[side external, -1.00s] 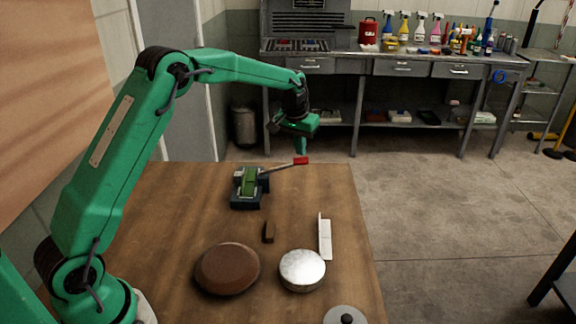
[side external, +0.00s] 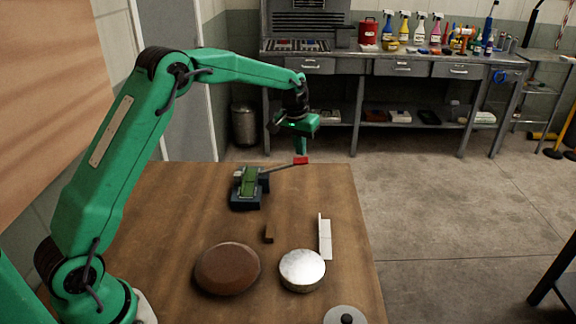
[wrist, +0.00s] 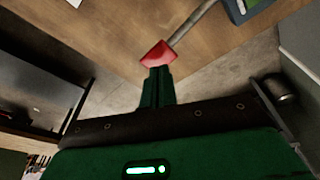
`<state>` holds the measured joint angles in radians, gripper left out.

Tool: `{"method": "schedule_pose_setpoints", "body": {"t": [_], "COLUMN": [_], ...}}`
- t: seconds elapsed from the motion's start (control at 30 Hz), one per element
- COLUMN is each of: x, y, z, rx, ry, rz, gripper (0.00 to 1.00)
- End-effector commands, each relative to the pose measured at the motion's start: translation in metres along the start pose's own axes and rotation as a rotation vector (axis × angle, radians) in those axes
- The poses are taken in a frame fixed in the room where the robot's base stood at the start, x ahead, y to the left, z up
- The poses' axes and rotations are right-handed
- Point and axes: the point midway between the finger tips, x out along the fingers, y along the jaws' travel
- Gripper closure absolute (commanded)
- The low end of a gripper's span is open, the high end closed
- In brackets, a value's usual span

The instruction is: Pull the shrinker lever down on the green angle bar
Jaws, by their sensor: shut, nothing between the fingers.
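The shrinker (side external: 245,197) is a dark blue-grey tool on the wooden table, with the green angle bar (side external: 250,181) on its top. Its lever (side external: 280,168) slants up to the right and ends in a red grip (side external: 301,161). The red grip (wrist: 158,53) and metal lever (wrist: 190,28) also show in the wrist view. My gripper (side external: 301,152) is shut and empty, with its fingers pointing down at the red grip. In the wrist view the closed fingers (wrist: 157,75) meet the red grip in the picture; I cannot tell if they touch it.
On the table are a brown round pad (side external: 227,269), a silver round tin (side external: 302,269), a small brown block (side external: 269,233), a white angled strip (side external: 325,238) and a grey disc with a black knob (side external: 346,317). A cluttered workbench (side external: 395,69) stands behind, across open floor.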

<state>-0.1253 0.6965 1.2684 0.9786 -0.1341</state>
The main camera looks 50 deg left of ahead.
Motion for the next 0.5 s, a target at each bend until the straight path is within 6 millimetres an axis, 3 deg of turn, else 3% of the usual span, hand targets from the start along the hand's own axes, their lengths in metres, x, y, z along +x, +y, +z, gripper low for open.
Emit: {"method": "schedule_pose_setpoints", "body": {"t": [0.5], "x": [0.013], "y": [0.000], "z": [0.003], "rx": [0.000], "ry": [-0.001], "rz": [0.000], "gripper": [1.00]}}
